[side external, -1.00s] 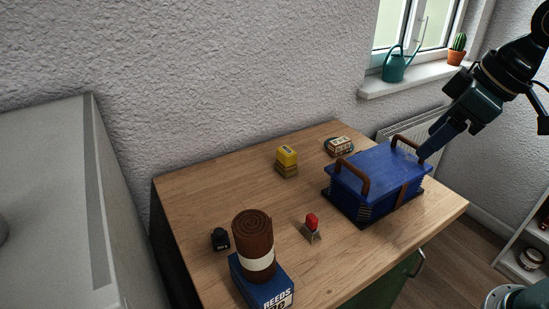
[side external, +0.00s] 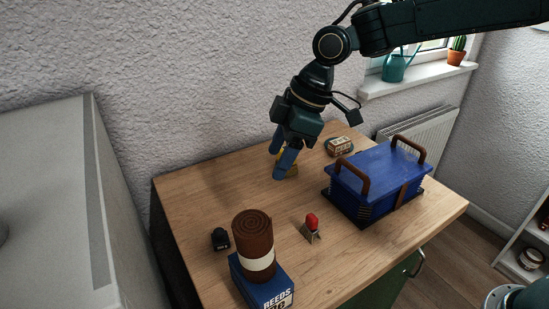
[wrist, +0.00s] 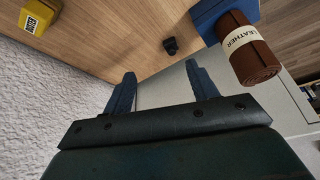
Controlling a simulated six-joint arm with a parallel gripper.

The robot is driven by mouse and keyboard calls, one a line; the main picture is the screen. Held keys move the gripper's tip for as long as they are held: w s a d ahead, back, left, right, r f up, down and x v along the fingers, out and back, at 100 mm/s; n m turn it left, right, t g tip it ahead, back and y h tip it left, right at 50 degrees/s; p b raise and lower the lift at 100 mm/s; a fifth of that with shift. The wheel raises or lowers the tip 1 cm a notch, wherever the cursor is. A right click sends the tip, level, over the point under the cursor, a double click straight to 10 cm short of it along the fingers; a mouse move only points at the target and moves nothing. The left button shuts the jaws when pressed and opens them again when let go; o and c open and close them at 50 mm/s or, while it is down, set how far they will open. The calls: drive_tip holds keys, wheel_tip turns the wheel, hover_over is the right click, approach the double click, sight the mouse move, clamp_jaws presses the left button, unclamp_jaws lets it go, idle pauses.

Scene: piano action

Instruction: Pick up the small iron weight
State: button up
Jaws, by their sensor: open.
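The small iron weight (side external: 220,239) is a small black block with a knob, standing on the wooden table left of the brown leather roll. In the wrist view the weight (wrist: 171,46) lies ahead of my fingers, between and beyond their tips. My gripper (side external: 279,168) is over the back of the table, apart from the weight and up and to its right in the side view. In the wrist view my gripper (wrist: 160,82) shows two blue fingers spread, with nothing between them.
The leather roll (side external: 253,240) stands on a blue reeds box (side external: 262,282) close to the weight. A red-topped metal piece (side external: 312,226), a blue lidded case (side external: 378,180) and a small tin (side external: 339,146) are further right. A yellow box (wrist: 39,16) is partly behind my gripper in the side view.

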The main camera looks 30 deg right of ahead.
sight(223, 230)
drive_tip(key=shift+w+a+f+n+g, duration=0.15)
drive_tip(key=shift+w+a+f+n, duration=0.35)
drive_tip(key=shift+a+f, duration=1.5)
drive_tip(key=shift+w+a+f+n+g, duration=0.2)
drive_tip(key=shift+w+a+f+n, duration=0.25)
drive_tip(key=shift+a+f, duration=1.45)
drive_tip(key=shift+w+a+f+n+g, duration=0.25)
drive_tip(key=shift+w+a+f, duration=0.6)
drive_tip(key=shift+f, duration=2.1)
drive_tip(key=shift+s+a, duration=0.15)
drive_tip(key=shift+y, duration=0.3)
drive_tip(key=shift+x, duration=2.55)
drive_tip(key=c, duration=1.2)
drive_tip(key=shift+r, duration=0.1)
drive_tip(key=shift+c, duration=0.2)
wheel_tip(223, 230, up, 20)
